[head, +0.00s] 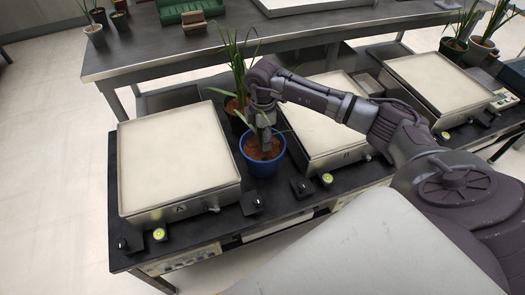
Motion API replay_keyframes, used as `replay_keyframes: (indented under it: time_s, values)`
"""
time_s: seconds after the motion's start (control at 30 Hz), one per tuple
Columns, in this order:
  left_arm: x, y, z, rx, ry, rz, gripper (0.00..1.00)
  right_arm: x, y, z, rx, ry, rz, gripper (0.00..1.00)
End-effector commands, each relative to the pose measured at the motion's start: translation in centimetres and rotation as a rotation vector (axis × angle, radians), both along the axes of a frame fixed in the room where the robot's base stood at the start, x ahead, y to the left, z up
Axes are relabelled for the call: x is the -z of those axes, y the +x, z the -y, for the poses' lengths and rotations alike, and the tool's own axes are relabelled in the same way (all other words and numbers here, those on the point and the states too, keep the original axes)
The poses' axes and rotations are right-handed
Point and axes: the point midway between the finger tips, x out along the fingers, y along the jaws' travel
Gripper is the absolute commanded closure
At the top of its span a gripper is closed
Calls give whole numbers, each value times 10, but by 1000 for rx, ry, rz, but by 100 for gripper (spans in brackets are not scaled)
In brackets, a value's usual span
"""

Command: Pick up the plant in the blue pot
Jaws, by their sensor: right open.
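The blue pot (263,163) stands on the dark bench between two cream-topped scales, with brown soil and a green plant (238,62) in or just behind it. My right gripper (266,139) reaches down over the blue pot from the right. It is open, with its fingers low at the soil and stem, and it hides part of the plant. Whether the fingers touch the plant or the rim cannot be told. A terracotta pot (236,106) stands right behind the blue one, and their leaves overlap. My left gripper is not in view.
The left scale (178,155) and middle scale (318,130) flank the pot closely; another scale (437,82) is at right. Small black control boxes (252,203) line the front edge. A steel table (160,50) behind holds pots and a green tray (185,10). More plants (456,45) stand at right.

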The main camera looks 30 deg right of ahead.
Motion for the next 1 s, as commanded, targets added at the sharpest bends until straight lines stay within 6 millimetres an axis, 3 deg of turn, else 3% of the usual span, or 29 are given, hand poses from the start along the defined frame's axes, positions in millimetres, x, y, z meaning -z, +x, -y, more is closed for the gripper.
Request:
replay_keyframes:
  time_s: [0.1,0.33,0.67,1.0]
  values:
    - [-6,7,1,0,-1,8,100,15,0,0,-1,1,0,43]
    - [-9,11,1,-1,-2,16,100,15,1,0,-1,0,2,45]
    - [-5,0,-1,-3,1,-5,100,15,1,0,0,0,1,100]
    - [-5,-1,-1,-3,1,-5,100,13,2,0,0,1,5,100]
